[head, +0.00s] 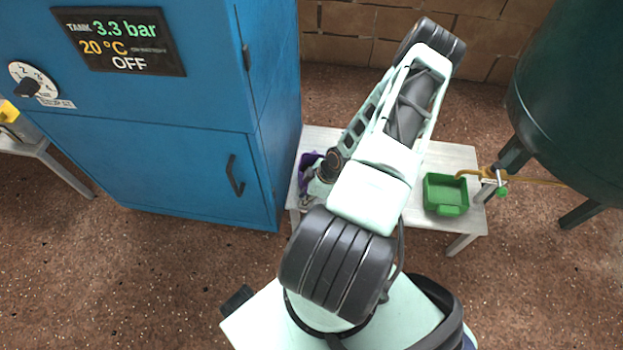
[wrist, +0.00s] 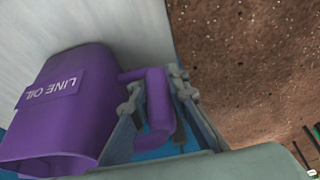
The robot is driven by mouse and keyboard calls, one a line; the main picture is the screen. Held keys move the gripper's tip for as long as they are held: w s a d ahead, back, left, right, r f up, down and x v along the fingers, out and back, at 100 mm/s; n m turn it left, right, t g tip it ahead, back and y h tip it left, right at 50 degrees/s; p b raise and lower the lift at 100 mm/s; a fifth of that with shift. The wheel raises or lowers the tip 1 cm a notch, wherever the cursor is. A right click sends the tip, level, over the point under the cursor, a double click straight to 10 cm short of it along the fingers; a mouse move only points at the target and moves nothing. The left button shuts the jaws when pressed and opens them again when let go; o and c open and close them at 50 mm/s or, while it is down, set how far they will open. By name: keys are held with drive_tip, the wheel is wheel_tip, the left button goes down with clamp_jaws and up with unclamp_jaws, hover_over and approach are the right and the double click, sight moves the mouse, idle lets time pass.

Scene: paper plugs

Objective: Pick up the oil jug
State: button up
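The oil jug is purple with a "LINE OIL" label, and its body (wrist: 72,110) fills the left of the wrist view. In the head view a purple bit of the jug (head: 308,160) shows at the left end of the low table, mostly hidden by my arm. My gripper (wrist: 157,88) has one finger inside the handle loop and one outside it. The handle fills the space between the fingers, which appear shut on it. I cannot tell whether the jug's base rests on the table.
The low metal table (head: 460,158) also holds a green tray (head: 446,194) at its right. A blue cabinet (head: 180,170) stands close to the left of the table. A dark green tank (head: 570,100) on legs stands at the right. A brick wall is behind.

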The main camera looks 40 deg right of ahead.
clamp_jaws()
drive_tip(key=shift+r, duration=0.1)
